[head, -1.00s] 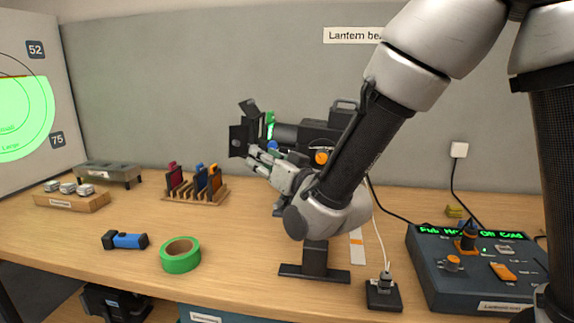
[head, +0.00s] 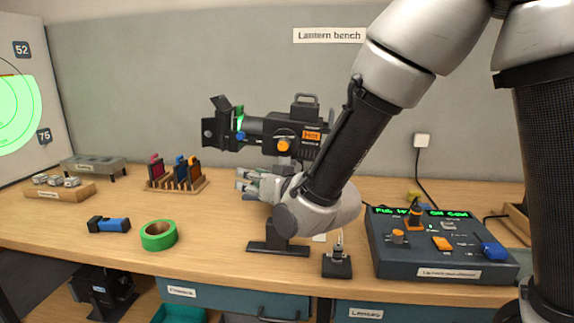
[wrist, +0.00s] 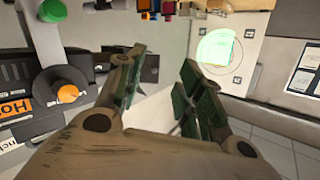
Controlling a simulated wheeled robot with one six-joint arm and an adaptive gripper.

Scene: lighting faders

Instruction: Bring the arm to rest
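My arm comes down from the upper right in the head view, in front of the bench. My gripper (head: 246,182) is at its end, pointing left, below and in front of the black lantern (head: 262,130). In the wrist view my gripper (wrist: 162,72) has its two fingers apart with nothing between them. The lantern, with its orange label and orange knob, also shows at the left of the wrist view (wrist: 88,72). My wrist hides part of the bench behind it.
A green tape roll (head: 159,236) and a blue torch (head: 110,224) lie at the left of the bench. A rack of coloured frames (head: 178,184) stands behind. A control desk (head: 440,262) is at the right, a black socket block (head: 337,264) left of it. Bench front is clear between.

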